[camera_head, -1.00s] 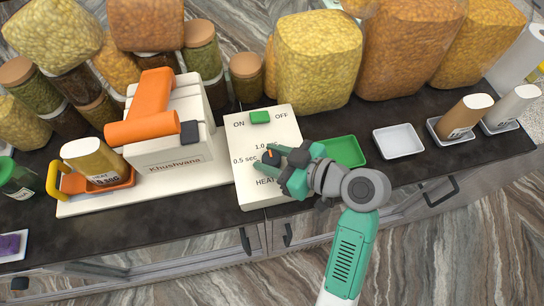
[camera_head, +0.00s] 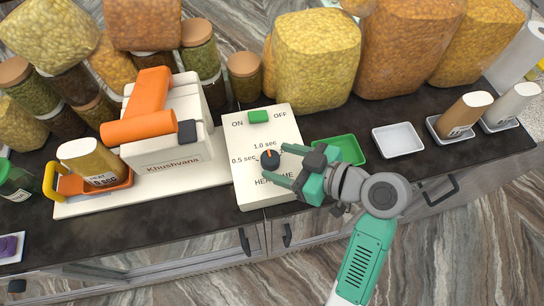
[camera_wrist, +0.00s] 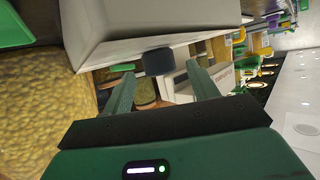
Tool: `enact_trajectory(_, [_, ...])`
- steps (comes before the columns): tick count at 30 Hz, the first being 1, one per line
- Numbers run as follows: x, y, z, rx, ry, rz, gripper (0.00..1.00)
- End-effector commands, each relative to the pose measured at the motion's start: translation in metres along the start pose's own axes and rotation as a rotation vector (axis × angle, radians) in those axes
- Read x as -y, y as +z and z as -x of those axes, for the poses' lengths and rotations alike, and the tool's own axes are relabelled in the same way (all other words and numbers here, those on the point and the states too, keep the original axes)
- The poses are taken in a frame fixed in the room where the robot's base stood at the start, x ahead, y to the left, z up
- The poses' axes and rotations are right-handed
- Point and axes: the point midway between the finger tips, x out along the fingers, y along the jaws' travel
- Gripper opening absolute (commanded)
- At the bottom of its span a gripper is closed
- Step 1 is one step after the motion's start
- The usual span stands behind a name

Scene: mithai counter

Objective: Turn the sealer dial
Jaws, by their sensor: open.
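The sealer dial (camera_head: 270,161) is a small black knob with an orange mark on the white control box (camera_head: 247,193). The mark points up, roughly at the "1.0 sec" label; "0.5 sec" is printed to its left. My gripper (camera_head: 281,165) is open and empty, just right of the dial, with its fingertips pointing at it. In the wrist view the dial (camera_wrist: 159,62) shows dark on the box face, ahead of and between the two spread green fingers (camera_wrist: 160,84). I cannot tell whether either finger touches it.
A green ON/OFF switch (camera_head: 259,116) sits at the box's top. The sealer (camera_head: 168,145) with its orange handle stands left. A green tray (camera_head: 345,148) lies close behind my gripper, and a white tray (camera_head: 398,141) further right. Large filled bags (camera_head: 316,62) stand behind.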

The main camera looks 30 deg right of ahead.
Motion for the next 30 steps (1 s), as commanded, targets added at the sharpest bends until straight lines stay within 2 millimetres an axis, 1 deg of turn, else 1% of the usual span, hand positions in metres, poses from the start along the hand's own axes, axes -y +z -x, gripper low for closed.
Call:
enact_trajectory(1, [-0.001,0.002,0.01,-0.001,0.004,0.001,0.59])
enact_trajectory(3, [-0.001,0.001,0.023,0.0,0.004,0.0,0.59])
enact_trajectory(6, [-0.001,0.001,0.036,-0.001,0.002,0.0,0.59])
enact_trajectory(9, [0.0,0.0,0.042,0.0,0.001,0.001,0.59])
enact_trajectory(25, [0.0,-0.001,0.043,0.0,0.001,0.0,0.59])
enact_trajectory(26, [0.0,-0.004,0.042,0.001,0.006,0.001,0.59])
enact_trajectory(28, [-0.002,-0.027,0.035,0.002,0.047,0.004,0.59])
enact_trajectory(29, [-0.002,-0.044,0.03,-0.001,0.079,0.006,0.59])
enact_trajectory(30, [-0.003,-0.073,0.023,-0.013,0.137,0.01,0.59])
